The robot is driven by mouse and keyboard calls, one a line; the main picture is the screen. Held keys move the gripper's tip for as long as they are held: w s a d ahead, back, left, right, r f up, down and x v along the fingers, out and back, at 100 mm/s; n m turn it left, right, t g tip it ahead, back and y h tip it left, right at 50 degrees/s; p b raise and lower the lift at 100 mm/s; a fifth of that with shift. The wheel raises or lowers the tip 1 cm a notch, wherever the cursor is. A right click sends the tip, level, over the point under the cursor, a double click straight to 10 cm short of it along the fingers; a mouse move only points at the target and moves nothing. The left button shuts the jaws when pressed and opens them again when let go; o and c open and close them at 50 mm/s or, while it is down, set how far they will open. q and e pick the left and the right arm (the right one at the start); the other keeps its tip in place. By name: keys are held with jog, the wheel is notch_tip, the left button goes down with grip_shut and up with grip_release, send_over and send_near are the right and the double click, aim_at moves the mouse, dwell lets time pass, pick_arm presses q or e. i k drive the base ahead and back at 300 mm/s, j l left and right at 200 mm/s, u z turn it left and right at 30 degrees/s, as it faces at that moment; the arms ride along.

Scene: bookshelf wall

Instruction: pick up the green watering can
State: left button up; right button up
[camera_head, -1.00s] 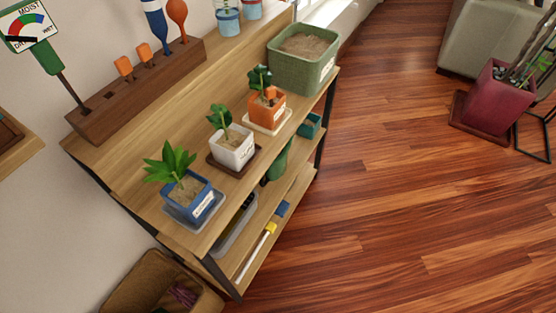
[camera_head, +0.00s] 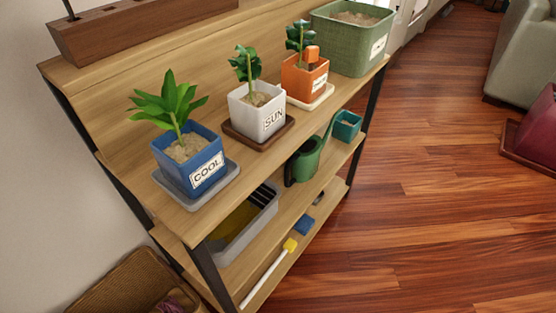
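The green watering can (camera_head: 306,160) stands on the shelf below the top of the wooden shelf unit (camera_head: 108,118). Its spout rises to the right, and a dark handle shows at its left side. The shelf edge and the pots above hide part of its top. Neither of my grippers shows in the head view.
Potted plants in a blue pot (camera_head: 190,160), a white pot (camera_head: 258,112) and an orange pot (camera_head: 304,78) line the top, beside a large green planter (camera_head: 350,45). A small teal pot (camera_head: 346,126) stands right of the can. A grey tray (camera_head: 262,213) sits left of it. Wooden floor (camera_head: 430,200) is open at right.

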aim_at(305, 162)
jog(key=i+l+u, duration=0.1)
jog(key=u, duration=0.25)
jog(key=l+u, duration=0.35)
jog(key=i+l+u, duration=0.1)
jog(key=l+u, duration=0.45)
jog(key=l, duration=0.45)
jog(key=l+u, duration=0.15)
jog(key=l, duration=0.45)
jog(key=l+u, duration=0.2)
jog(key=l, duration=0.45)
jog(key=k+l+u, duration=0.2)
jog(key=l, duration=0.4)
